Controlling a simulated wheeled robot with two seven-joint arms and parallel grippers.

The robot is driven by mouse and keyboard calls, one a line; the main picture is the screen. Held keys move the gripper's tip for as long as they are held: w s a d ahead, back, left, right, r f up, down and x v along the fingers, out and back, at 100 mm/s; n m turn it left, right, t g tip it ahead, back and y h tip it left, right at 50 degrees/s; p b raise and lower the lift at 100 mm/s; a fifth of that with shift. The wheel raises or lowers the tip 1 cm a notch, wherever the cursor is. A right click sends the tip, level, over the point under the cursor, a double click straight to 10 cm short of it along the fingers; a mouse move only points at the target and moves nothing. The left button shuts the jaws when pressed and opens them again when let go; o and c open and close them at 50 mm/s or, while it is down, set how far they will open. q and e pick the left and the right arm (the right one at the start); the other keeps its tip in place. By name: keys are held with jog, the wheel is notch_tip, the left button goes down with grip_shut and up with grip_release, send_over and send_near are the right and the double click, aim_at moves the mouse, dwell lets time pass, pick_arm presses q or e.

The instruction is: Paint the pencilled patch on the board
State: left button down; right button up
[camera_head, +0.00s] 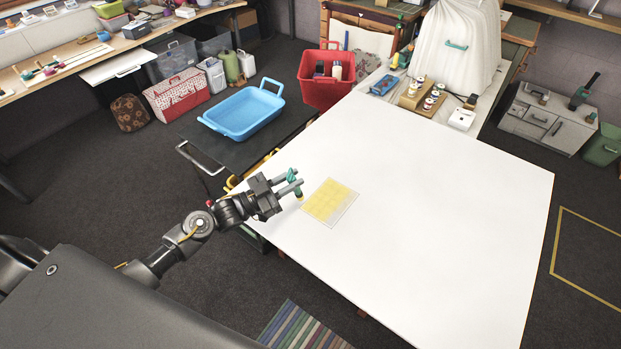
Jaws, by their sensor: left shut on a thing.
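The large white board (440,190) lies flat across the middle and right of the view. The pencilled patch (331,203) is a small tilted rectangle near the board's left side. Pale yellow covers most of it, with faint grid lines; a greyish strip shows along its right and lower edge. My left gripper (293,181) is shut on a small teal-handled tool (293,175), likely a brush, with a yellowish lower end. It is just left of the patch, over the board's left edge. Whether the tip touches the board I cannot tell. My right gripper is out of view.
A blue tub (243,112) stands on a dark surface left of the board. A red basket (326,82) with bottles stands at the board's far left corner. Spools on a wooden holder (411,96) stand beyond the far edge. The board right of the patch is clear.

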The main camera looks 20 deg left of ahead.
aim_at(290, 170)
pick_arm(q)
jog(key=shift+r+p, duration=0.3)
jog(key=shift+r, duration=0.4)
jog(key=shift+s+r+p, duration=0.1)
jog(key=shift+r+p, duration=1.15)
jog(key=shift+r, duration=0.3)
